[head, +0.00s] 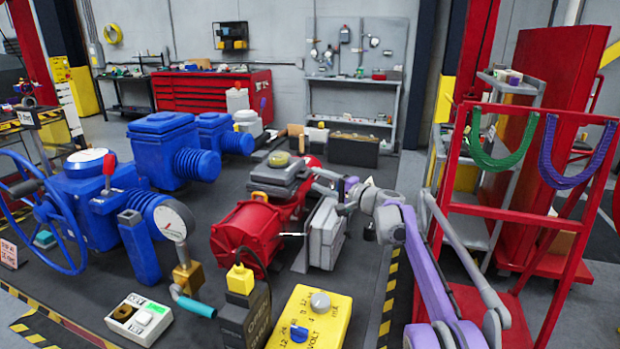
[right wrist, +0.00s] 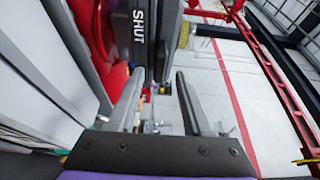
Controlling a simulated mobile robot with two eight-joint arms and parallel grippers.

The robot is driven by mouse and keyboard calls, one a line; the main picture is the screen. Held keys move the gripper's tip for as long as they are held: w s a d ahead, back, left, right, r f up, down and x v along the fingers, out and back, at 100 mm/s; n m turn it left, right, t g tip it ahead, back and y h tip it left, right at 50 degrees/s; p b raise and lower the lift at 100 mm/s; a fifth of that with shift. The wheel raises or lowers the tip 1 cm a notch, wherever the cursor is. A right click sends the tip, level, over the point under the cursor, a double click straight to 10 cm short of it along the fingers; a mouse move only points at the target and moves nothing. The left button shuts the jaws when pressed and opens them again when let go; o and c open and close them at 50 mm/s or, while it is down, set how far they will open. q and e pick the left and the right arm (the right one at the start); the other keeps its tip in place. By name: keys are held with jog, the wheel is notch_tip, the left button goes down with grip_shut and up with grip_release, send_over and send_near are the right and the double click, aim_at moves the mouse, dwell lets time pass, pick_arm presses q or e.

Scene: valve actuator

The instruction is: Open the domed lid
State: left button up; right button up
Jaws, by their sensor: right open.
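A grey box-like unit (head: 275,186) with a yellowish dome (head: 278,158) on top stands behind the red actuator (head: 247,232); I cannot tell for certain whether this dome is the domed lid. My right gripper (head: 322,183) is at the right side of this unit, partly blended with the grey parts there. In the right wrist view, my right gripper (right wrist: 160,82) has its two fingers apart with nothing seen between them. A dark grey part marked SHUT (right wrist: 140,28) and a red rounded part (right wrist: 90,35) are just beyond the left finger; contact cannot be told.
Blue valve actuators (head: 160,150) and a gauge (head: 174,220) stand to the left. A yellow meter box (head: 310,318) is in front. A red cart (head: 470,200) with hanging straps stands right. Dark floor between the actuators and back bench is partly clear.

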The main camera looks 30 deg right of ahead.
aim_at(309, 176)
jog(key=shift+x, duration=1.7)
grip_shut()
